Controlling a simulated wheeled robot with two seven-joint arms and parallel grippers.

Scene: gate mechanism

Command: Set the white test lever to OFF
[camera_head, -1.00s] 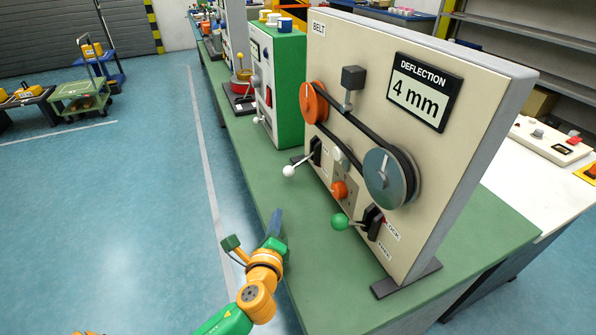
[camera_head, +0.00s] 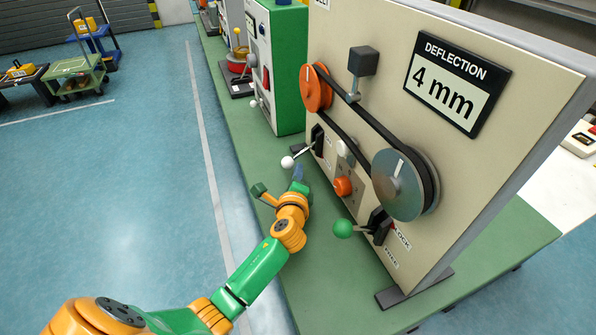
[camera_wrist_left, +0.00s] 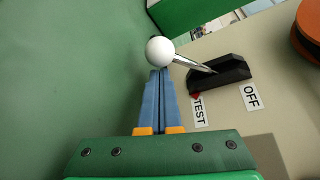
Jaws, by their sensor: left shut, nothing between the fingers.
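The white test lever (camera_head: 288,162) has a white ball on a metal rod and comes out of a black slotted mount on the beige belt panel. In the left wrist view its ball (camera_wrist_left: 159,51) stands just beyond my fingertips, and the rod slants right into the black mount (camera_wrist_left: 219,73). The labels TEST (camera_wrist_left: 199,111) and OFF (camera_wrist_left: 251,97) sit beside the mount; a red mark is by TEST. My left gripper (camera_head: 298,170) is shut and empty, right beside the ball; it also shows in the left wrist view (camera_wrist_left: 160,72). I cannot tell whether it touches. My right gripper is not in view.
A green-ball lever (camera_head: 343,228) and an orange knob (camera_head: 343,186) stick out of the same panel nearby. Above are the belt pulleys (camera_head: 398,184) and a display reading 4 mm (camera_head: 450,84). The green bench top (camera_head: 330,285) is clear in front.

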